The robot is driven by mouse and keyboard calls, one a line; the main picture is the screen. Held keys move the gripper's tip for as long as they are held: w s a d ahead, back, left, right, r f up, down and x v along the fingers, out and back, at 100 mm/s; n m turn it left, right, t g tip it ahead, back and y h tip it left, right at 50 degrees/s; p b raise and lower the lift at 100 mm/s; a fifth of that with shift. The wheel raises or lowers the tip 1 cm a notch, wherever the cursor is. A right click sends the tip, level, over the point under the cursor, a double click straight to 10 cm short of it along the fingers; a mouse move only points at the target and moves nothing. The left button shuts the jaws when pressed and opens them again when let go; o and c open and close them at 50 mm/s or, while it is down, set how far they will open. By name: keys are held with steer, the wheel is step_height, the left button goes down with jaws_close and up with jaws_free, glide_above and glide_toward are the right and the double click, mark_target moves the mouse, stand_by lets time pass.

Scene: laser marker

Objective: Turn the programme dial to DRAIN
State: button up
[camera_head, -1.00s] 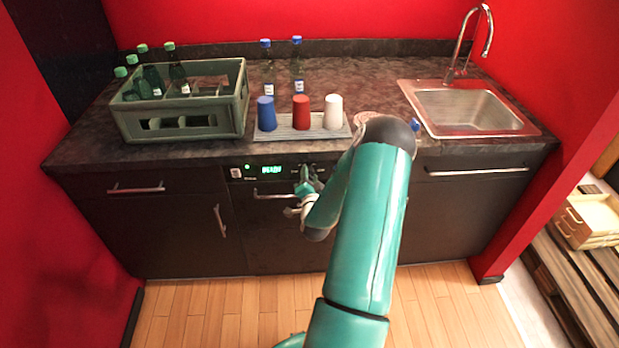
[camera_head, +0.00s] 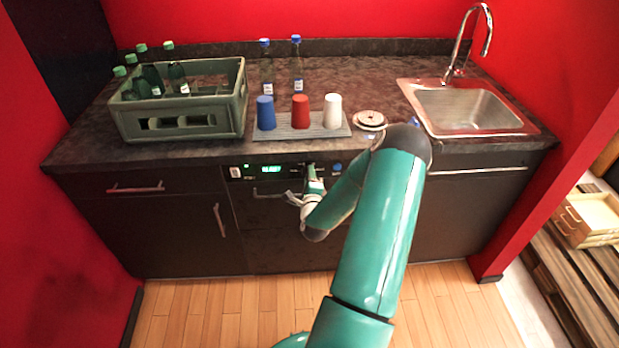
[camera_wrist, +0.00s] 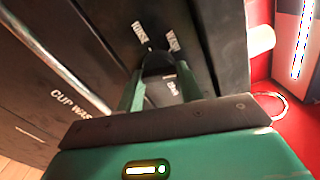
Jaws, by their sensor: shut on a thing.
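The programme dial (camera_wrist: 158,62) is a dark knob on the front panel of the cup washer. In the wrist view it lies between the two green fingers of my gripper (camera_wrist: 158,72), which is shut on it. White labels stand around the dial, two of them beyond the fingertips; one appears to read RINSE. I cannot make out DRAIN or which mark the dial points to. In the head view my gripper (camera_head: 312,178) is at the panel, to the right of the lit green display (camera_head: 271,169), and hides the dial.
A blue button (camera_head: 337,168) sits right of my gripper. A bar handle (camera_head: 270,194) is below the display. Above, the counter holds a tray with a blue cup (camera_head: 266,113), a red cup (camera_head: 300,112) and a white cup (camera_head: 332,111), plus a bottle crate (camera_head: 180,122).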

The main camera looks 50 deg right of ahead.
steer(key=m, duration=0.7)
steer(key=shift+a+f, duration=0.1)
steer(key=shift+f, duration=0.05)
steer(key=m, duration=0.4)
steer(key=shift+w+m, duration=0.15)
steer(key=shift+m, duration=1.85)
steer(key=o, duration=1)
steer(key=shift+a, duration=0.15)
steer(key=v, duration=1.3)
steer(key=shift+s+a, duration=0.2)
steer(key=shift+s, duration=0.1)
